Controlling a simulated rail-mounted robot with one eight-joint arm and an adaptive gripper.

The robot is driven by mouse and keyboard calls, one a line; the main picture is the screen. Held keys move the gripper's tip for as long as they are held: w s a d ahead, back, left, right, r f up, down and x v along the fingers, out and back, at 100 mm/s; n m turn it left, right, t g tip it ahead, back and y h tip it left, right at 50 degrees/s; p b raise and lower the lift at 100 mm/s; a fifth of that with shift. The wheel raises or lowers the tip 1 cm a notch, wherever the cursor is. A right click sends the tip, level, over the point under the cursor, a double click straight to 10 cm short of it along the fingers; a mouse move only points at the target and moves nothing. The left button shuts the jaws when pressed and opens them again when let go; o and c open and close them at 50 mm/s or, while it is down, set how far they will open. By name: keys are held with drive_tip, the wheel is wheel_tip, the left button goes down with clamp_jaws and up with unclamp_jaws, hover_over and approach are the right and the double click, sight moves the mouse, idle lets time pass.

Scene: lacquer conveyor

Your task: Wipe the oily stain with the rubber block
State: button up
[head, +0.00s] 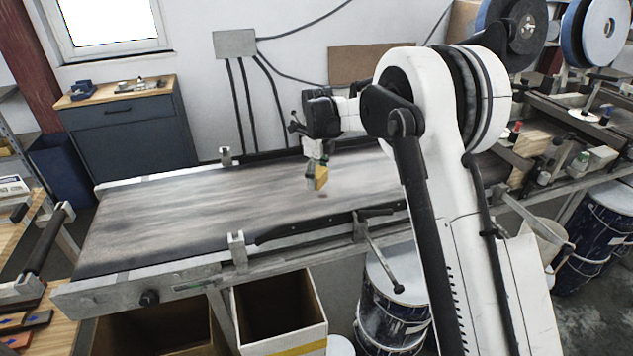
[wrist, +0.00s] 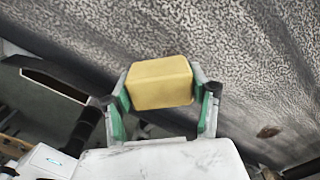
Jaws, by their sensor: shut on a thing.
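My gripper (head: 317,170) is shut on a yellow-tan rubber block (head: 321,177) and holds it above the grey conveyor belt (head: 190,207). In the wrist view the block (wrist: 160,82) sits between the two green-padded fingers of my gripper (wrist: 163,95). A small reddish-brown stain (wrist: 268,132) lies on the belt to the right of the gripper in the wrist view. It also shows as a faint brown spot (head: 322,194) just below the block in the head view. The block appears apart from the belt, though its exact height is hard to tell.
Metal side rails (head: 300,229) with brackets run along the belt. A dark cabinet (head: 130,128) stands behind the left end. Open cardboard boxes (head: 280,312) and drums (head: 395,300) stand below the front edge. The belt's left part is clear.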

drive_tip(key=shift+r+p, duration=0.3)
drive_tip(key=shift+r, duration=0.95)
